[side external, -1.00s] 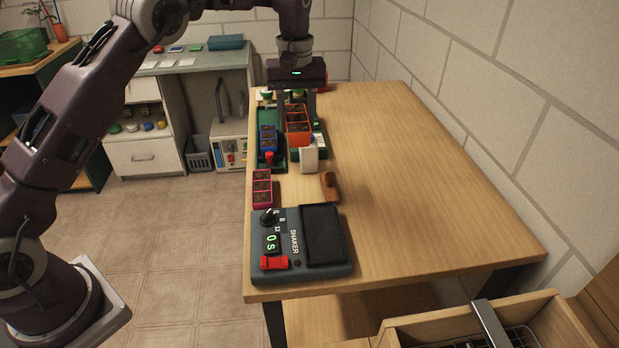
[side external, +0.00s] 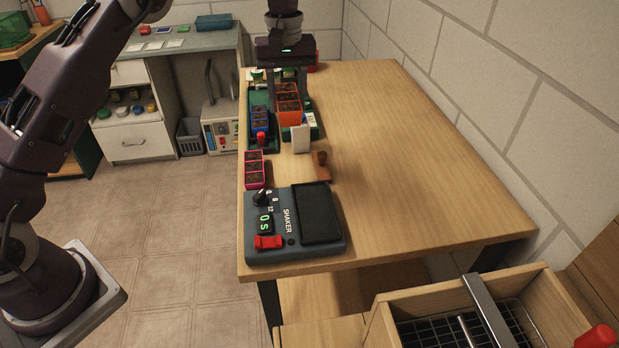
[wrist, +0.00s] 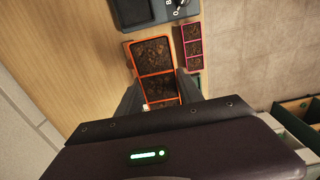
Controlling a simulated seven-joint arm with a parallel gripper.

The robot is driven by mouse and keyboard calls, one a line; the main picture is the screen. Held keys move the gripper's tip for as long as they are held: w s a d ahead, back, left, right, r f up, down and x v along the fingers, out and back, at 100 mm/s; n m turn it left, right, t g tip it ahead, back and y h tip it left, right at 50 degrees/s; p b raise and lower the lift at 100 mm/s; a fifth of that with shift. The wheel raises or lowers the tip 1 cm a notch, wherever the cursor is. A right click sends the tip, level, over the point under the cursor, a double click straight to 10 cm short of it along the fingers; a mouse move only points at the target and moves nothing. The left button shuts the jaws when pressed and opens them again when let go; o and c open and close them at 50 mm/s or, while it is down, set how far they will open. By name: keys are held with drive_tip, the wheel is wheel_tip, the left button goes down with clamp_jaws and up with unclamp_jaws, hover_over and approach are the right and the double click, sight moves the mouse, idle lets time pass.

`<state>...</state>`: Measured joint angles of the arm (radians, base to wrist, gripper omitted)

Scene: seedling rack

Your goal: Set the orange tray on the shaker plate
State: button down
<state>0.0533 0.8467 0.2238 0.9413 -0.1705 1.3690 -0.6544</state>
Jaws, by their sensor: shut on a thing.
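The orange tray (side external: 289,119), with dark soil in its cells, is at the far left part of the bench in the side view. My gripper (side external: 287,88) is shut on it from above, with a finger on each side. In the wrist view the orange tray (wrist: 155,72) fills the space between my fingers (wrist: 162,96). I cannot tell how far its base is above the bench. The shaker plate (side external: 319,213) is a dark, bare pad on the grey shaker (side external: 268,249) at the bench's near left end, apart from the tray. The shaker's display reads 0 s.
A pink tray (side external: 255,170) stands behind the shaker. A blue tray (side external: 260,122) sits in a green rack (side external: 270,142) left of the orange tray. A white upright block (side external: 300,139) and a brown wooden piece (side external: 321,165) stand between tray and shaker. The bench's right side is clear.

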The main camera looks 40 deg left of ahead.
drive_tip(key=s+d+f, duration=0.3)
drive_tip(key=d, duration=0.3)
approach(314, 211)
drive_tip(key=shift+f, duration=2.8)
drive_tip(key=shift+f, duration=0.5)
drive_tip(key=c, duration=1.1)
unclamp_jaws()
drive_tip(key=shift+o, duration=0.2)
wheel_tip(314, 211, up, 11)
